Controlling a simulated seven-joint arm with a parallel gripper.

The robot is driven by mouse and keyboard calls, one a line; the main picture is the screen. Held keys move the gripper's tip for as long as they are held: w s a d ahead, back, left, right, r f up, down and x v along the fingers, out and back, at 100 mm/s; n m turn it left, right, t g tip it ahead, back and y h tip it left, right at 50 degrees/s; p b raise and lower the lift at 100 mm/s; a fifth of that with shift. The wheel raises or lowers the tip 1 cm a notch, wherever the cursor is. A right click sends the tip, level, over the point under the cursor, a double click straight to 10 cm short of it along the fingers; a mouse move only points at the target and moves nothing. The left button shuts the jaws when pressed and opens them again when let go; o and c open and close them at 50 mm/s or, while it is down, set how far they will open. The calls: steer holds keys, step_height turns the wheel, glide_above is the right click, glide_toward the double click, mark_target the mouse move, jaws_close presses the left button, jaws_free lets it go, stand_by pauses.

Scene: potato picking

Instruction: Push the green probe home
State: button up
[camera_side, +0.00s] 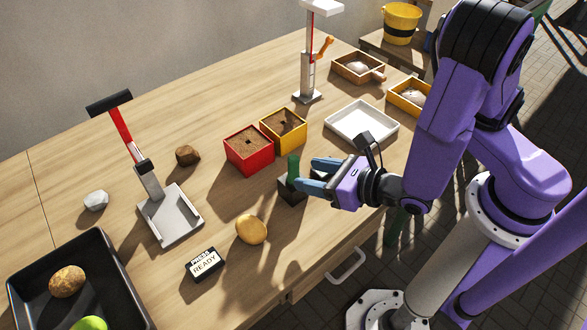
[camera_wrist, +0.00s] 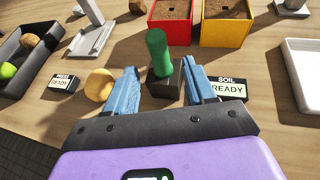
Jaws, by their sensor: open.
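The green probe (camera_side: 293,168) stands upright in a dark block-shaped holder (camera_side: 291,192) near the table's front edge. In the wrist view the probe (camera_wrist: 158,50) leans slightly left and its lower end is inside the holder (camera_wrist: 162,84). My gripper (camera_side: 305,173) is open and low over the table, with its blue fingers pointing at the probe. In the wrist view my gripper (camera_wrist: 160,72) has one finger on each side of the probe and holder, with gaps showing. How deep the probe sits is hidden.
A red box of soil (camera_side: 249,150) and a yellow box of soil (camera_side: 284,130) stand just behind the holder. A yellow potato (camera_side: 251,229) and a PRESS READY sign (camera_side: 205,264) lie to the left. A SOIL READY sign (camera_wrist: 227,88) is close to the right finger. A white tray (camera_side: 361,123) is at the right.

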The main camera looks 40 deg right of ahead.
mark_target(298, 172)
steer(key=shift+x, duration=2.9)
jaws_close()
